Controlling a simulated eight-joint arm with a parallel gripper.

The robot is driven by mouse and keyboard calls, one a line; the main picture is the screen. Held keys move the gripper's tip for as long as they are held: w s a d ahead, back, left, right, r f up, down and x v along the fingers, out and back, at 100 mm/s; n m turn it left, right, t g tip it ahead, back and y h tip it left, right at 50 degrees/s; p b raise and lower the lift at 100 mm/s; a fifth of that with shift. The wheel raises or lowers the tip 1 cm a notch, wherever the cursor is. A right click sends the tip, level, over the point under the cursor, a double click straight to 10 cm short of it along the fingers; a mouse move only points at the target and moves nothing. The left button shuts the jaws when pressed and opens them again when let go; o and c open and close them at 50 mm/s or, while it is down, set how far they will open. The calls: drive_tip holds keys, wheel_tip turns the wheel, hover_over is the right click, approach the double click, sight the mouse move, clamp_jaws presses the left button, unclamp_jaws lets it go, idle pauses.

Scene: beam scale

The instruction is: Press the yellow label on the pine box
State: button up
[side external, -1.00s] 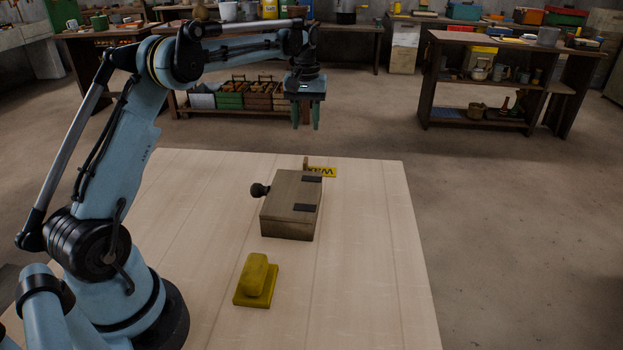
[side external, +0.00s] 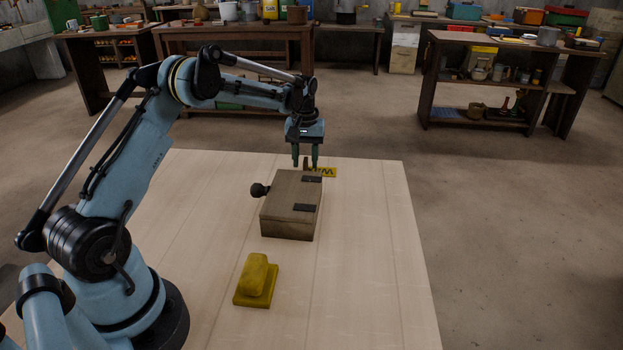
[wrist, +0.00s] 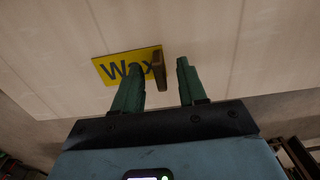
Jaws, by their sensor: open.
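A closed brown wooden box (side external: 289,211) with dark hinge plates and a black round knob (side external: 260,190) on its left stands on the table. A yellow label (side external: 328,172) reading "Wax" shows just behind the box. In the wrist view the label (wrist: 112,68) appears to lie on the pale boards, not on the box. A small brown wooden piece (wrist: 159,72) stands at the label's edge; it looks upright. My gripper (side external: 305,164) is open, fingers pointing down, above the far side of the box near this piece. In the wrist view, the brown piece shows between the fingertips (wrist: 159,68), and the left finger covers part of the label.
A yellow block on a flat base (side external: 256,281) stands on the table in front of the box. The pale wooden table (side external: 370,250) is clear to the right. Workbenches and a shelf (side external: 480,85) stand well back across the floor.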

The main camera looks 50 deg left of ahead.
drive_tip(key=shift+f, duration=0.5)
clamp_jaws()
drive_tip(key=shift+r, duration=0.2)
